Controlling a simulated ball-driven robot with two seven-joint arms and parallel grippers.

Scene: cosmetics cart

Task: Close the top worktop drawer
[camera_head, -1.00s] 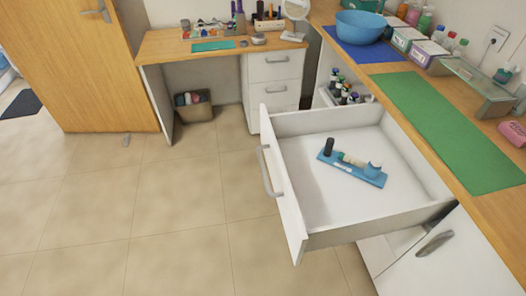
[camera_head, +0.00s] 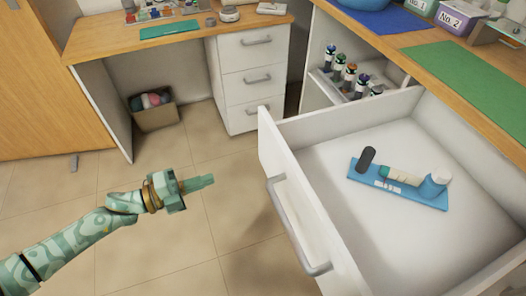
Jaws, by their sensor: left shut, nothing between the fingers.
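The top worktop drawer (camera_head: 320,215) is pulled far out from under the wooden worktop at the right. Its white front carries a grey bar handle (camera_head: 297,228) facing left. Inside lies a blue tray (camera_head: 398,187) with a dark cylinder and small bottles on it. My left gripper (camera_head: 208,181) is shut and empty. It is left of the drawer front, apart from the handle, with its fingers pointing right. My right gripper is not in view.
A green mat (camera_head: 470,85) lies on the worktop above the drawer. An open compartment with several bottles (camera_head: 350,75) is behind the drawer. A desk with white drawers (camera_head: 255,75) and a bin (camera_head: 153,110) stand at the back. Tiled floor lies open at left.

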